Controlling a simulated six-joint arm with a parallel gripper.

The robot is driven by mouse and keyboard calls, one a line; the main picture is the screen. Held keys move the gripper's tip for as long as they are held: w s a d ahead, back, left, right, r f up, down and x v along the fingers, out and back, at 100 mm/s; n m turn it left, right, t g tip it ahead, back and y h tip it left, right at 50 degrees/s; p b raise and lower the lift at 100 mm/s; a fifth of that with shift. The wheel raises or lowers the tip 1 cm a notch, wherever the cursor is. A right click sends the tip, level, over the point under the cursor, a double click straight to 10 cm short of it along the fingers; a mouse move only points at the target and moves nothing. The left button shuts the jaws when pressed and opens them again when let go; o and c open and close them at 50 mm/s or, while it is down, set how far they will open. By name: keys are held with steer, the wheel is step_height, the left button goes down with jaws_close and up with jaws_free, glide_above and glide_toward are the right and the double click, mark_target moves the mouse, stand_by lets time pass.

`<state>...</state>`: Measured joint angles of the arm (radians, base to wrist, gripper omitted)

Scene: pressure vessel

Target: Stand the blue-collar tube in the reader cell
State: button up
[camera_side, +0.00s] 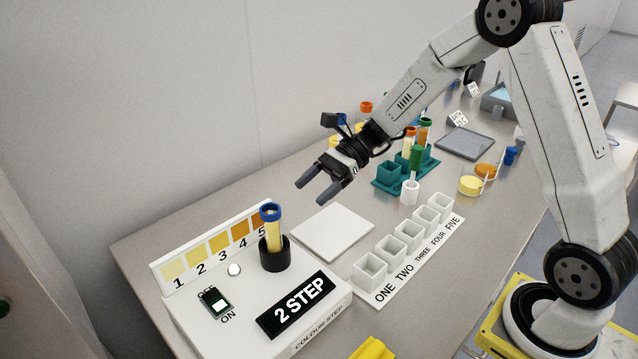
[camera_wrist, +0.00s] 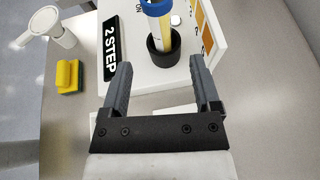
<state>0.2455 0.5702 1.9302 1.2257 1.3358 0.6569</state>
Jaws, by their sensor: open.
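The blue-collar tube (camera_side: 271,225) stands upright in the black reader cell (camera_side: 274,258) on the white reader box (camera_side: 200,329). It holds yellow liquid. The wrist view also shows the tube (camera_wrist: 160,22) in the black cell (camera_wrist: 163,58), beyond my fingertips. My gripper (camera_side: 316,192) is open and empty, above and to the right of the tube in the side view, apart from it. In the wrist view my gripper (camera_wrist: 160,70) has nothing between its fingers.
A colour scale (camera_side: 213,249) stands at the reader's back. A white pad (camera_side: 332,232) and a row of white cups (camera_side: 407,242) lie to its right. A teal rack (camera_side: 388,180) with tubes stands farther back. A yellow block (camera_wrist: 69,76) lies left in the wrist view.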

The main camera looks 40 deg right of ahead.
steer(key=shift+d+r, duration=0.2)
steer(key=shift+d, duration=0.25)
steer(key=shift+s, duration=0.1)
steer(key=s+d+f+n+h, duration=0.2)
steer(key=s+n+h, duration=0.4)
steer(key=n, duration=0.3)
steer(key=s+d+f+n+t+h, duration=0.1)
steer(key=s+d+f+n+h, duration=0.2)
steer(key=s+n+h, duration=0.4)
steer(key=s+n, duration=0.1)
steer(key=n, duration=0.2)
steer(key=shift+s+f, duration=0.25)
steer(key=shift+f, duration=0.05)
